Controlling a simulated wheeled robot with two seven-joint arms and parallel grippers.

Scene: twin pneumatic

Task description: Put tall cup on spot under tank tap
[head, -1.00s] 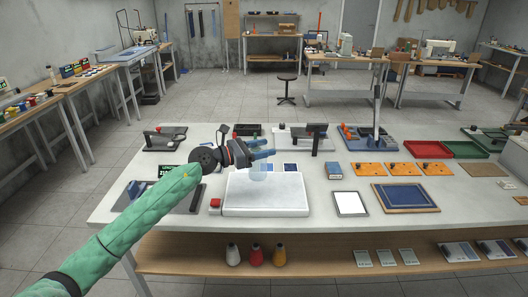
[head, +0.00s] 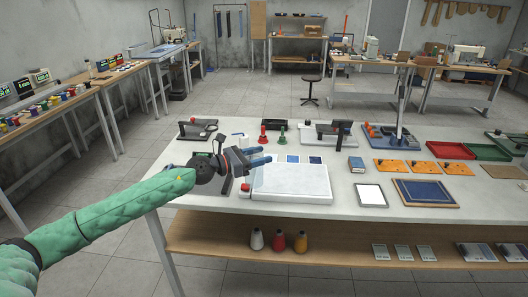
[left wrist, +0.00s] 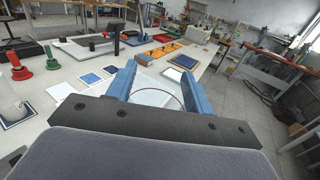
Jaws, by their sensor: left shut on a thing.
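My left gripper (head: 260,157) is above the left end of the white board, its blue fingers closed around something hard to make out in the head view. In the left wrist view, the clear tall cup (left wrist: 156,97) shows faintly between the fingers (left wrist: 158,84), with a thin reddish rim line. A clear object (left wrist: 10,103) stands on a dark-edged square spot (left wrist: 20,122) at the left edge of that view. I cannot tell whether it is part of the tank, and no tap is clear. My right gripper is not in view.
A red piece (head: 263,135) and a green piece (head: 281,136) stand behind my gripper. The white board (head: 290,185) lies below and right of it, with blue cards (head: 315,160) behind. A dark fixture (head: 198,130) stands at back left.

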